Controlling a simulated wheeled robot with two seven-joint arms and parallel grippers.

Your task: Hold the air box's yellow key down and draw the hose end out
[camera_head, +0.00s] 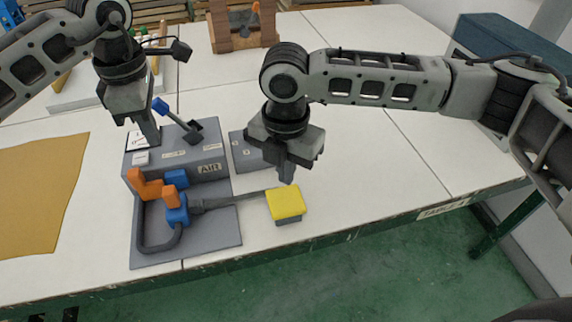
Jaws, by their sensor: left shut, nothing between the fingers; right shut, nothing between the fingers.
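The grey air box (185,157), labelled AIR, sits on the white table. A yellow key (286,203) tops a small grey block at the end of a bar to its right. A dark hose (139,225) loops in front of the box. Blue and orange fittings (177,211) stand at the box's front; which one is the hose end I cannot tell. My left gripper (154,141) is shut and empty, tips at the box's top left. My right gripper (286,179) is shut and empty, tips just above the yellow key's far edge; contact is unclear.
A blue-tipped lever (175,117) rises beside my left gripper. A grey plate (243,151) lies behind my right gripper. An ochre sheet (38,195) lies at left. A brown wooden box (243,37) stands at the back. The table's front right is clear.

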